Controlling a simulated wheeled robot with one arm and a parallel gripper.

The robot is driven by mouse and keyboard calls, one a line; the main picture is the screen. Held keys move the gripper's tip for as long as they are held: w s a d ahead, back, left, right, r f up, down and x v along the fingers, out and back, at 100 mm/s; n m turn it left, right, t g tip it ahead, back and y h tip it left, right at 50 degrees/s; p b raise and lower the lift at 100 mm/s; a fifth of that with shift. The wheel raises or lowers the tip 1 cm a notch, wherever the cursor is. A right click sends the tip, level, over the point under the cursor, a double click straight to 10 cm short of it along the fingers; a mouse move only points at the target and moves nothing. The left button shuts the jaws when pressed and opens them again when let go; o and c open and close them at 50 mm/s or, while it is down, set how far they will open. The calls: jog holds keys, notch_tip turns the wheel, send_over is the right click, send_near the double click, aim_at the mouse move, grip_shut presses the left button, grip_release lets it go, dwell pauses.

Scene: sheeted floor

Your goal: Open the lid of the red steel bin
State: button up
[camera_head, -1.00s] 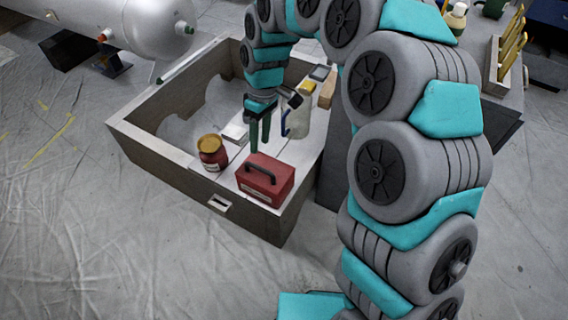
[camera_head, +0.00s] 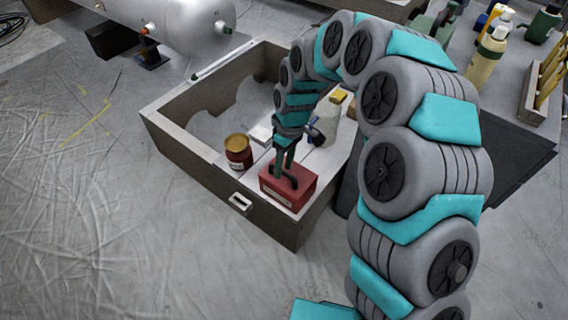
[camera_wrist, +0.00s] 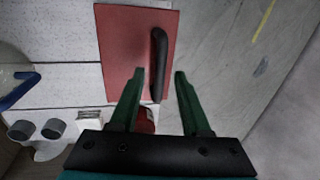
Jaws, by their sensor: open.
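The red steel bin (camera_head: 288,186) stands in the near corner of a wooden drawer-like box, with its lid closed and a dark handle on top. In the wrist view the red lid (camera_wrist: 127,50) lies ahead of my gripper, and its black handle (camera_wrist: 159,64) shows between the fingers' lines. My gripper (camera_head: 284,165) points down just above the bin's lid. In the wrist view its green fingers (camera_wrist: 158,74) are apart with the handle's near end between them. I cannot tell whether either finger touches the handle.
The wooden box (camera_head: 185,145) has raised walls around the bin. A red jar with a yellow lid (camera_head: 238,151) stands left of the bin, and a pale jug (camera_head: 328,122) stands behind. A grey tank (camera_head: 180,30) lies at the back left.

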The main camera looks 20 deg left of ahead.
grip_shut()
dwell(0.3)
dwell(1.1)
